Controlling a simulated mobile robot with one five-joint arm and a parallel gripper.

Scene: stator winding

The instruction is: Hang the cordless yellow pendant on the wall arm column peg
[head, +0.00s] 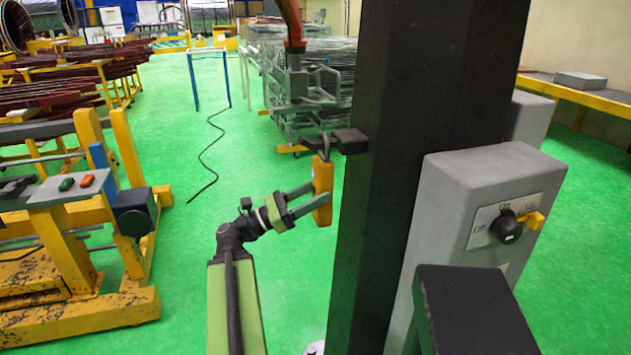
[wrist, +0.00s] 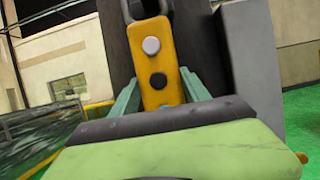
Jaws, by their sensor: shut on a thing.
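The yellow pendant (head: 322,178) is upright, slightly tilted, beside the dark column (head: 415,120). My gripper (head: 316,195) is shut on its lower part from the left. In the wrist view the pendant (wrist: 158,98) shows a white and a black button between my gripper's two teal fingers (wrist: 160,78). A dark block-like peg (head: 350,141) sticks out from the column's left face, level with the pendant's top. A dark loop or hook tops the pendant close to this peg; I cannot tell whether it is around the peg or only beside it.
A grey control box (head: 490,210) with a black knob stands right of the column. A yellow machine frame (head: 120,150) with a small button panel stands at left. Wrapped racks (head: 310,85) stand behind. A black cable (head: 207,150) lies on the open green floor.

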